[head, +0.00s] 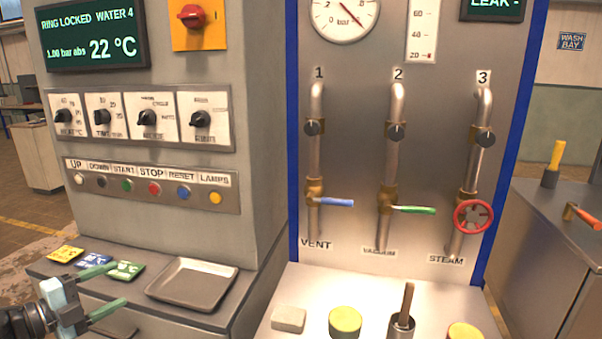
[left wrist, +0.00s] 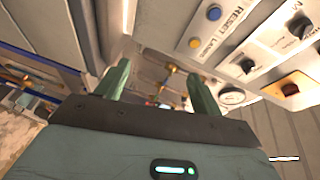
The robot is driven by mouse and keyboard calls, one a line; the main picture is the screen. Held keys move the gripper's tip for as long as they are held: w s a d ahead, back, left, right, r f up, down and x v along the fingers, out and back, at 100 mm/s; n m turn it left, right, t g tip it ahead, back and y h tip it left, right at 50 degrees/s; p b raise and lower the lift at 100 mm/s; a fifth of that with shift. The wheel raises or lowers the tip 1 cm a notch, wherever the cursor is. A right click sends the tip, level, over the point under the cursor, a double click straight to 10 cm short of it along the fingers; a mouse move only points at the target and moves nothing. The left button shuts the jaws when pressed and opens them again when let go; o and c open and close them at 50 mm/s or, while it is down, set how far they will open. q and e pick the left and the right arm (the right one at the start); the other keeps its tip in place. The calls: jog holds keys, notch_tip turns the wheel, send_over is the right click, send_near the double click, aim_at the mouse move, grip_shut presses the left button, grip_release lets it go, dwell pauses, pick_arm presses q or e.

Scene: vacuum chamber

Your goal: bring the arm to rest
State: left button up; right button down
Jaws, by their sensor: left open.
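My left gripper (head: 117,286) is at the lower left of the head view, beside the front-left part of the grey ledge. Its two green fingers are apart with nothing between them. In the left wrist view the same open fingers (left wrist: 157,72) point towards the panel and pipes, and the gap between them is empty. My right gripper is in neither view.
A grey tray (head: 193,305) and several coloured cards (head: 125,271) lie on the ledge by the gripper. A control panel (head: 150,187) with buttons rises behind. Valve pipes, including a red handwheel (head: 473,216), stand right of it. A sponge-like block (head: 288,319) lies on the lower shelf.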

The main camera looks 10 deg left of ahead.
pick_arm(q)
jog(key=s+d+f+n+y, duration=0.1)
jog(key=s+d+f+n, duration=0.25)
jog(key=f, duration=0.45)
jog(key=s+d+f+n+g+y, duration=0.1)
jog(key=s+d+f+n+y, duration=0.1)
jog(key=s+f+n, duration=0.4)
jog(key=s+d+f+n+y, duration=0.1)
jog(key=s+d+f+n, duration=0.2)
jog(key=f, duration=0.6)
jog(key=s+d+f+n+g, duration=0.2)
jog(key=s+d+f, duration=0.3)
jog(key=s+d, duration=0.4)
jog(key=s+d+f+n+g+y+p, duration=0.1)
jog(key=s+d+f+n+g, duration=0.2)
jog(key=s+d, duration=0.6)
notch_tip(320, 180, down, 3)
jog(key=shift+s+r+n, duration=0.1)
jog(key=shift+s+n, duration=0.35)
jog(key=shift+n, duration=0.5)
